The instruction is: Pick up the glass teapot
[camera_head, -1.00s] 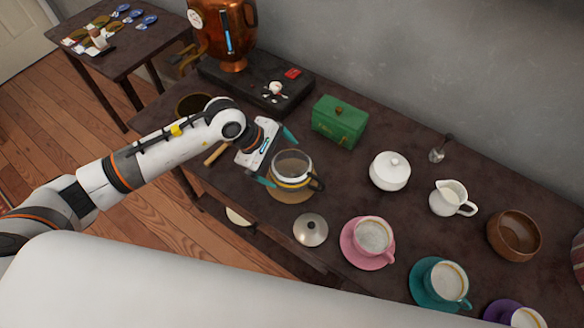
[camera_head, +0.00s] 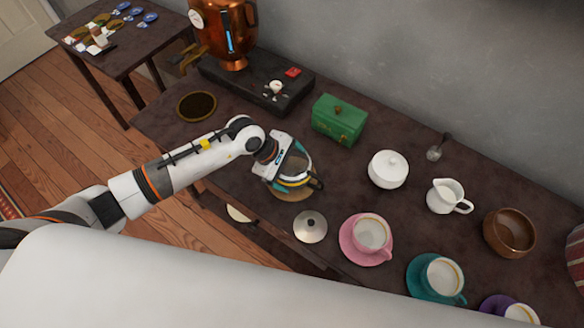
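The glass teapot (camera_head: 302,163), with a dark handle on its right, stands on a round tan mat (camera_head: 296,196) near the table's front edge. My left gripper (camera_head: 292,168) reaches in from the left, right at the teapot, and its body covers the teapot's left side. I cannot tell whether the fingers press on the glass. A metal lid (camera_head: 310,226) lies on the table in front of the teapot. My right gripper is out of view.
A green box (camera_head: 339,119) stands behind the teapot. A white sugar bowl (camera_head: 388,169), a white creamer (camera_head: 446,195) and a wooden bowl (camera_head: 509,232) stand to the right. A pink cup (camera_head: 371,234) on its saucer is at front right. A dark round bowl (camera_head: 196,105) is at left.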

